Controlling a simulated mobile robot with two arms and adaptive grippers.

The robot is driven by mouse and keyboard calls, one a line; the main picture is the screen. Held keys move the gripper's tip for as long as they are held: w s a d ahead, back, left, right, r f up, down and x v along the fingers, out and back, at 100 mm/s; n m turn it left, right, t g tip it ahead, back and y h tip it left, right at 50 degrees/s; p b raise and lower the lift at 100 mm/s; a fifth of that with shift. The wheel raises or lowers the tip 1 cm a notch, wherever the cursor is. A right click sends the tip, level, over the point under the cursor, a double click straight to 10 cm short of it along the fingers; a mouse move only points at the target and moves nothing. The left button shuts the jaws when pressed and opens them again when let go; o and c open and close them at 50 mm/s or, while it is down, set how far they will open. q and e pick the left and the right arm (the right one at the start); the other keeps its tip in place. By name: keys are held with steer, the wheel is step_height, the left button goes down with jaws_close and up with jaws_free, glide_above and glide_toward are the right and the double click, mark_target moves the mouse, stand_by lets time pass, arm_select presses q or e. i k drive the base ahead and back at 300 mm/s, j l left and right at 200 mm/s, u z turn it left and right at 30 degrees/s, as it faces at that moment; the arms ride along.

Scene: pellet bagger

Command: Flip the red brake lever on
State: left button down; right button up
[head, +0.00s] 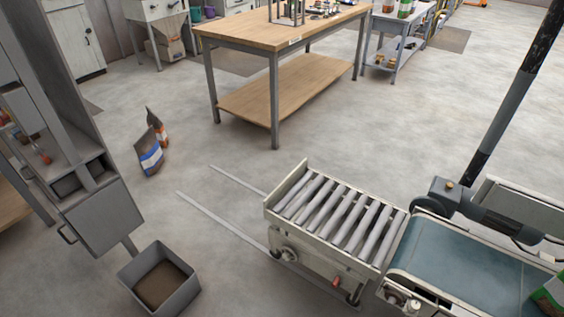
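A small red lever (337,282) shows low on the near side of a roller cart (288,238), close to its right end. It is too small to tell which way it is set. The cart has a bed of grey rollers (335,212) on top, and a round knob or wheel (287,255) on its near side at the left. Neither of my grippers is in view.
Two floor rails (222,220) run left from the cart. A blue conveyor belt (460,279) stands close at its right. A grey machine (103,217) and an open bin (160,282) are at the left. Two bags (152,155) stand on the floor beyond. A workbench (278,38) stands behind.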

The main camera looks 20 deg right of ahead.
mark_target(336, 284)
steer(key=z, duration=0.8)
